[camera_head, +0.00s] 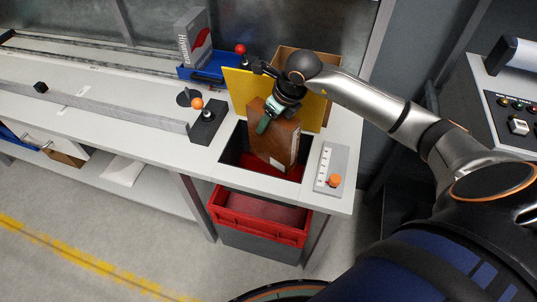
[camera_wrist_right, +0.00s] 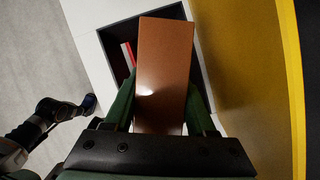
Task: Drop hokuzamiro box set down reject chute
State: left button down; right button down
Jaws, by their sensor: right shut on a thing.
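My right gripper (camera_head: 272,112) is shut on a brown box (camera_head: 274,137), gripping its upper end. The box hangs tilted, its lower end over or inside the dark square chute opening (camera_head: 229,151); whether it touches the walls I cannot tell. In the right wrist view the box (camera_wrist_right: 162,70) sits between the green fingers of my right gripper (camera_wrist_right: 160,105), with the opening (camera_wrist_right: 117,45) below. A small pale label shows low on the box; its text is too small to read.
A red-rimmed bin (camera_head: 258,230) stands under the opening. A yellow panel (camera_head: 238,88) stands behind it, with a cardboard box (camera_head: 310,62) beyond. A small panel with an orange knob (camera_head: 334,181) lies right. A grey lettered box (camera_head: 192,42) stands in a blue tray (camera_head: 205,72) at the back.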

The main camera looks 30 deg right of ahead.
jog(key=shift+r, duration=0.1)
jog(key=shift+c, duration=0.7)
grip_release()
jog(key=b+v, duration=0.1)
jog(key=v, duration=1.1)
jog(key=shift+s+r, duration=0.15)
jog(key=shift+r, duration=0.1)
